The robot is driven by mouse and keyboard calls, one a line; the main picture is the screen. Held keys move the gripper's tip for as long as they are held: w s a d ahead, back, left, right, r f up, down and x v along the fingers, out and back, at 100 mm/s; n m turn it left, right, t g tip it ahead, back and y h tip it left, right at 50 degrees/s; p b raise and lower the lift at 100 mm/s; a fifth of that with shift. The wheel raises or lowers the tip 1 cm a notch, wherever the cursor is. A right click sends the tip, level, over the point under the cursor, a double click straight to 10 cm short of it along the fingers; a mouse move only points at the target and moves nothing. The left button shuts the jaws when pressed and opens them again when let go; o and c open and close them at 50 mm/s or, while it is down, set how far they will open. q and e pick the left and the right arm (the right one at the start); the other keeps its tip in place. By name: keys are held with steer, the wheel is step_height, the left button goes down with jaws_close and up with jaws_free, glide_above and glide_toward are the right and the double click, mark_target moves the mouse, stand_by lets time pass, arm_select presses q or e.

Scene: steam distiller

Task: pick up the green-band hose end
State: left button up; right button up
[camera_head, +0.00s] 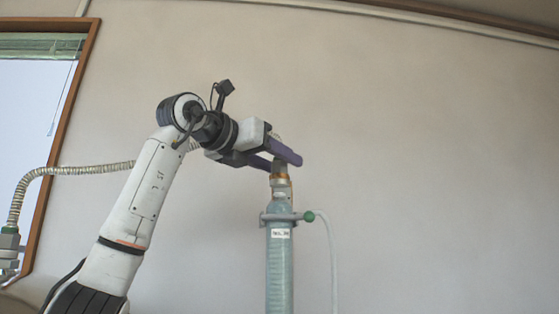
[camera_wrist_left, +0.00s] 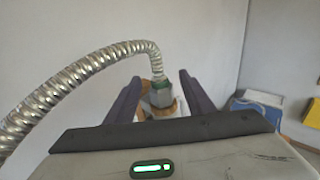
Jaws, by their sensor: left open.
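The green-band hose end (camera_wrist_left: 160,92) shows in the left wrist view as a grey nut with a dark green band, at the end of a ribbed metal hose (camera_wrist_left: 75,86). It sits at the top of the column, over a brass-coloured collar. My left gripper (camera_head: 286,163) is open, its purple fingers at the column top in the head view. In the left wrist view the fingers (camera_wrist_left: 159,80) stand on either side of the hose end, with gaps visible. In the head view the hose end is mostly hidden behind the gripper. My right gripper is not in view.
The pale green column (camera_head: 280,265) stands upright, with a clamp and green knob (camera_head: 309,216) on its right. The hose (camera_head: 88,168) runs behind my left arm to a fitting (camera_head: 9,241) at the far left. A blue box (camera_wrist_left: 255,112) stands at right in the wrist view.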

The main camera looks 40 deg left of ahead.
arm_select(q)
steer(key=shift+w, duration=0.35)
jaws_close()
steer(key=shift+r, duration=0.15)
